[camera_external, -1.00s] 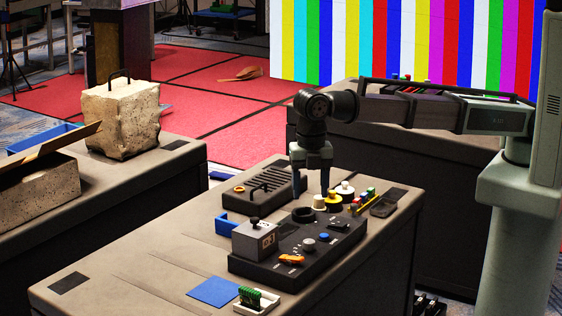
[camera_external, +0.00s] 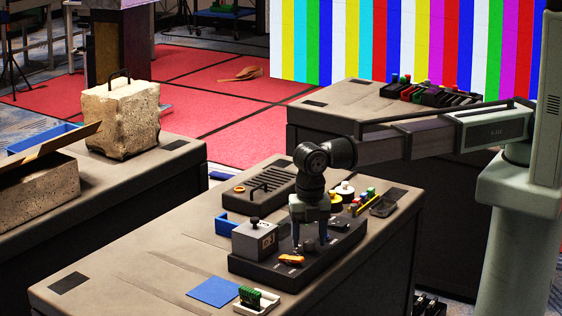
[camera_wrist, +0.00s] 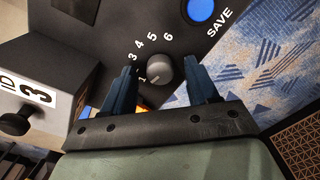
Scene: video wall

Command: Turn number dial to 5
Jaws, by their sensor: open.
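The number dial (camera_wrist: 159,68) is a grey round knob on a black panel, with white numbers 1, 3, 4, 5 and 6 visible around it in the wrist view. A pale mark on its lower left side appears to face the 1. The 2 is not visible near my left finger. My gripper (camera_wrist: 158,72) is open, with one dark blue finger on each side of the dial. Gaps show between dial and fingers. In the external view my gripper (camera_external: 310,245) points down over the panel (camera_external: 262,268), and the dial is small and partly covered.
A blue button (camera_wrist: 203,9) marked SAVE lies beyond the dial. A grey box (camera_external: 254,240) with a black knob stands left of my gripper. An orange part (camera_external: 291,259) lies in front. Yellow and white round parts (camera_external: 345,190) stand behind.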

